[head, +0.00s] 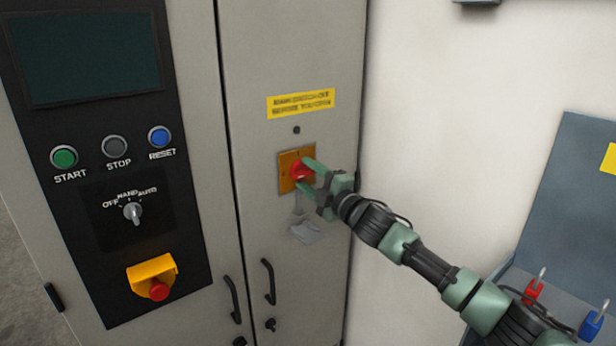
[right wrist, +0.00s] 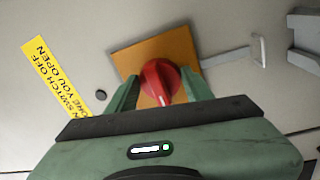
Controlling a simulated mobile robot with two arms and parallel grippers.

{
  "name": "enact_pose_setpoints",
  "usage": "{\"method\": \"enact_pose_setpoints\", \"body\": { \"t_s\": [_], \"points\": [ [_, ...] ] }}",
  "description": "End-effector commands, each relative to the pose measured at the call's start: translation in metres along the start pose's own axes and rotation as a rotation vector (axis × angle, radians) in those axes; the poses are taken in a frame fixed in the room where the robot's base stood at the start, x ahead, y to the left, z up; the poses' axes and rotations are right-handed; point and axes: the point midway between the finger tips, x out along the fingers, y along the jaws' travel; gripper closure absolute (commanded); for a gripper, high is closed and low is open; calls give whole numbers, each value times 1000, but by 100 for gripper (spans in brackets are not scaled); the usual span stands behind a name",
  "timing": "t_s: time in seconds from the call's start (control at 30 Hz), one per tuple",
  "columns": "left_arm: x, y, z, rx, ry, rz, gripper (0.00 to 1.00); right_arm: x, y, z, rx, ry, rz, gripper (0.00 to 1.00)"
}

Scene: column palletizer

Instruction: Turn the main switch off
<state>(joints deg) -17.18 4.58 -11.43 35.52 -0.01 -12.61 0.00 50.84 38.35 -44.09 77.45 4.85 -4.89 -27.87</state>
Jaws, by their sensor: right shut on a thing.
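The main switch is a red rotary knob (head: 299,171) on a square orange-yellow plate (head: 285,172) on the right cabinet door. My right gripper (head: 307,175) is at the knob, with one green finger above it and one below in the head view. In the right wrist view the knob (right wrist: 159,80) sits between the two fingers (right wrist: 160,95), and the gripper is shut on it. A pale mark on the knob points towards the gripper in that view. The plate (right wrist: 178,50) shows behind it. My left gripper is not in view.
A yellow warning label (head: 301,103) is above the switch. A black panel (head: 118,190) with buttons, a selector (head: 132,211) and a red stop button (head: 159,290) is at left. Door handles (head: 268,281) are below. A grey box with red (head: 533,290) and blue padlocks (head: 592,323) is at right.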

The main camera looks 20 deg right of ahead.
Motion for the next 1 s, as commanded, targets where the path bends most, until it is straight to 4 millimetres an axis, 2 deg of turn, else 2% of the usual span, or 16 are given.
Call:
{"method": "enact_pose_setpoints", "body": {
  "t_s": [0.07,0.1,0.17,0.57,1.0],
  "points": [
    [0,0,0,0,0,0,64,0,-2,0,1,0,-2,90],
    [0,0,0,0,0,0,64,0,-2,0,1,0,-2,44],
    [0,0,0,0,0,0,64,0,-1,0,1,0,-2,27],
    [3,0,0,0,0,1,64,-6,-2,1,1,0,-1,27],
    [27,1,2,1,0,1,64,-71,-4,2,1,-1,-2,27]
  ]
}}
